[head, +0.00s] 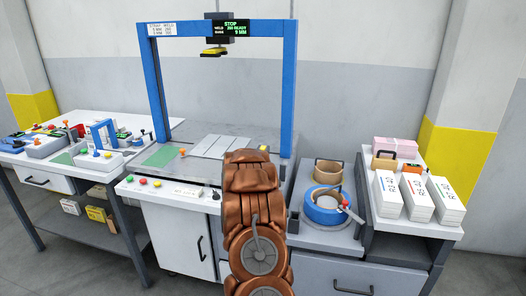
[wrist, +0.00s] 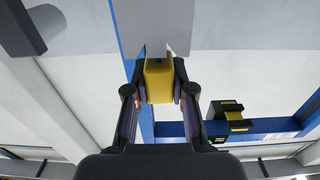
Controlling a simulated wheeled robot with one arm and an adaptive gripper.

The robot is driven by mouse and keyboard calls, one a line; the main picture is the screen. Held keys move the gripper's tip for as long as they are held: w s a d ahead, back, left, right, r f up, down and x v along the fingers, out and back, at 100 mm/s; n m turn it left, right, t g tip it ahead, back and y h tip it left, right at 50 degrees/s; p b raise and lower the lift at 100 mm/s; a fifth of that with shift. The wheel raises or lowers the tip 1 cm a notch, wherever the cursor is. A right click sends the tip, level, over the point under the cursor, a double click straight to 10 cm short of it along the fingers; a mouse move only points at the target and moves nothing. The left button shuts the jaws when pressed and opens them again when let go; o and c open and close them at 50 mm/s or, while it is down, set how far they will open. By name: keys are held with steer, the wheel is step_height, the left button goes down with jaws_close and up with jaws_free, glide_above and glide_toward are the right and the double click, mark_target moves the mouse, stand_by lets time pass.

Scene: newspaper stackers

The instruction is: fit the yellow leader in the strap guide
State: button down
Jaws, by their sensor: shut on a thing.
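In the wrist view, my gripper (wrist: 159,92) is shut on the yellow leader (wrist: 159,80), a yellow block held between its two fingertips. A grey flat part (wrist: 165,22) lies just beyond the leader; I cannot tell whether they touch. In the head view my brown arm hides the gripper. A small yellow patch (head: 263,149) shows beside the arm's far end, by the right post's foot; I cannot tell whether it is the leader. I cannot pick out the strap guide for certain.
A blue arch (head: 152,88) stands over the grey machine table (head: 180,142), with a display (head: 235,28) on its crossbar and a black-and-yellow part (head: 213,52) below. Strap rolls (head: 325,205) and paper stacks (head: 420,198) stand at right. A cluttered bench (head: 45,150) is at left.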

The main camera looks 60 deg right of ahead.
steer(key=shift+f+b, duration=0.4)
steer(key=shift+f, duration=0.4)
stand_by(0.4)
steer(key=c, duration=0.9)
jaws_free()
steer(key=shift+v, duration=5.95)
step_height(320, 180, up, 7)
steer(key=p, duration=0.2)
